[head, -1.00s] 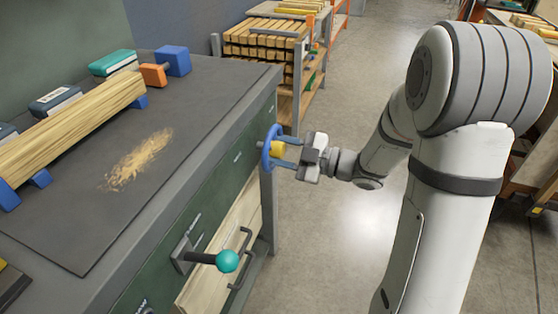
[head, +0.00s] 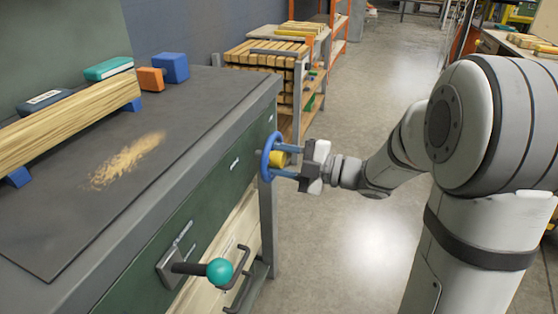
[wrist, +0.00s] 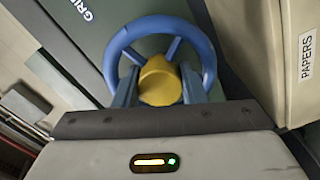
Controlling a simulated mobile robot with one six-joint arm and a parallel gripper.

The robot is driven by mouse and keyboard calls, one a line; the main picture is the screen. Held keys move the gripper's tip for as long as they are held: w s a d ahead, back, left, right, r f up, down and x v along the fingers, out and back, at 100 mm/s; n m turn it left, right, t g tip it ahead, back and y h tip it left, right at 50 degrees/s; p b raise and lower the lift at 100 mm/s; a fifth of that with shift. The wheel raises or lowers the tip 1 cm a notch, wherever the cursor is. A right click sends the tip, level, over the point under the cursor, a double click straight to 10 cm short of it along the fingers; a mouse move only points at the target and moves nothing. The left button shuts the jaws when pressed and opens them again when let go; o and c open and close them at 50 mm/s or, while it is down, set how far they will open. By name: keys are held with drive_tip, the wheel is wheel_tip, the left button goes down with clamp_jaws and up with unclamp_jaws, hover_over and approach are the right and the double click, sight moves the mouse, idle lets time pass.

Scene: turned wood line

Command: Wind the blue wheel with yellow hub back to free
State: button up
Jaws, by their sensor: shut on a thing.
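The blue wheel (head: 266,157) with its yellow hub (head: 277,159) is mounted on the green front of the bench, near its far right corner. My gripper (head: 285,163) reaches it from the right, with its fingers at the wheel around the hub. In the wrist view the blue wheel (wrist: 203,45) fills the upper middle. The yellow hub (wrist: 160,82) sits between the two fingers of my gripper (wrist: 158,88), which is shut on it. The lower part of the wheel is hidden behind my gripper.
A lever with a teal knob (head: 220,271) sticks out of the bench front, above a drawer handle (head: 238,280). On the bench top (head: 175,165) lie a wood beam (head: 60,125) and sawdust. A shelf of timber (head: 265,55) stands behind.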

drive_tip(key=shift+f, duration=0.1)
drive_tip(key=o, duration=0.7)
drive_tip(key=p+v, duration=0.2)
drive_tip(key=v, duration=0.6)
